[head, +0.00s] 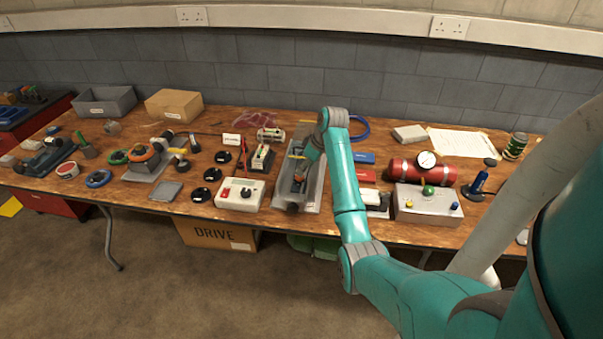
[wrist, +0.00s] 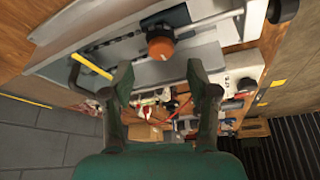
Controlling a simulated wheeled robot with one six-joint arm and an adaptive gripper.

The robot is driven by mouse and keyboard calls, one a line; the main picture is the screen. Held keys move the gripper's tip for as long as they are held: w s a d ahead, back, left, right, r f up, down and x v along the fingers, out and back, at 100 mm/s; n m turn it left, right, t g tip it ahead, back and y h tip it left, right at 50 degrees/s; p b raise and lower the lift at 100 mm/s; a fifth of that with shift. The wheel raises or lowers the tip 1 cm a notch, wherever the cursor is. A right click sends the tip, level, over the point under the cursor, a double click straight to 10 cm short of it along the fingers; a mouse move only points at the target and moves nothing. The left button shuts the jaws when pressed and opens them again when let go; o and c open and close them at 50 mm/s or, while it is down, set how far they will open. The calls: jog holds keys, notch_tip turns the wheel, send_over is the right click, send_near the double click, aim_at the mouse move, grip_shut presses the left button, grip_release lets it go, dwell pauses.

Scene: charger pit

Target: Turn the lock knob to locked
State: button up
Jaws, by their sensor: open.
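An orange-faced knob (wrist: 160,48) on a dark stem stands on the long grey fixture (wrist: 65,65) in the wrist view. It looks like the lock knob, but I cannot read any locked mark or its setting. My gripper (wrist: 157,72) is open, its two dark fingers apart with nothing between them; the knob shows just beyond the fingertips, roughly midway between them. I cannot tell whether they touch it. In the head view my gripper (head: 300,177) is low over the grey fixture (head: 315,197), and my arm partly hides it.
A yellow-ended lever (wrist: 92,66) is near the left finger. To the right are a red cylinder with a gauge (head: 405,170) and a grey button box (head: 425,207).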

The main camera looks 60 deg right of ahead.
jog(key=shift+x, duration=2.3)
grip_shut()
